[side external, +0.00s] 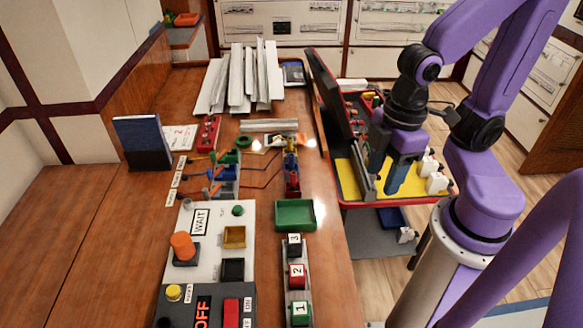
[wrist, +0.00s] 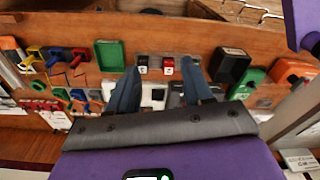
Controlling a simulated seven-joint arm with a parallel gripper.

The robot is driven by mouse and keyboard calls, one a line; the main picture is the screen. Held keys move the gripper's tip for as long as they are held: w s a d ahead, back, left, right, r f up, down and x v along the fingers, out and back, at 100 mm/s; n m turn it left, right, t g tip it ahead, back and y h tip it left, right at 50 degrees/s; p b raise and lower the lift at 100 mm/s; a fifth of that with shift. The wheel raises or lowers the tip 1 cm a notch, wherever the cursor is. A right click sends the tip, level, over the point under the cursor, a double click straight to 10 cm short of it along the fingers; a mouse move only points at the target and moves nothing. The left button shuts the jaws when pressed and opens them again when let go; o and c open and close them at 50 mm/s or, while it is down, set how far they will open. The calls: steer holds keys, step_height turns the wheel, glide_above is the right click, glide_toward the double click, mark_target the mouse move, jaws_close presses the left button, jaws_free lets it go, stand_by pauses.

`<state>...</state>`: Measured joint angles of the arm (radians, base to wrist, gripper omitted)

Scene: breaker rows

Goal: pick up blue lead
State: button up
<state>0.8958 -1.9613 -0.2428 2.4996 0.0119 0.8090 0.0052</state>
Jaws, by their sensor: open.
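The blue lead appears to be the blue piece (side external: 291,164) between a yellow and a red one on the bench, behind the green tray. In the wrist view it appears at the left as a blue piece (wrist: 56,54) between yellow and red ones. My gripper (side external: 385,182) is in the air right of the bench, well apart from the lead. Its two blue fingers (wrist: 160,90) are spread in the wrist view, with nothing held between them.
The green tray (side external: 295,215) and numbered blocks (side external: 297,275) stand along the bench's right side. A row of coloured parts with wires (side external: 225,175) lies left of the lead. A dark upright panel (side external: 330,92) and red-rimmed cart (side external: 347,203) stand right of the bench.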

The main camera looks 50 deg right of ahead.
steer(key=w+a+f+m+t+y, duration=0.25)
steer(key=w+a+f, duration=0.3)
steer(key=w, duration=0.35)
steer(key=m+t+h, duration=0.3)
steer(key=m+t, duration=0.7)
steer(key=t, duration=0.1)
glide_above(292, 163)
steer(key=s, duration=0.8)
step_height(292, 163, down, 14)
steer(key=shift+n, duration=0.25)
steer(key=shift+d+x, duration=0.2)
steer(key=shift+x, duration=1.8)
steer(key=shift+d+x, duration=0.2)
steer(key=shift+x, duration=1.75)
steer(key=shift+f, duration=0.15)
steer(key=shift+c, duration=0.3)
jaws_close()
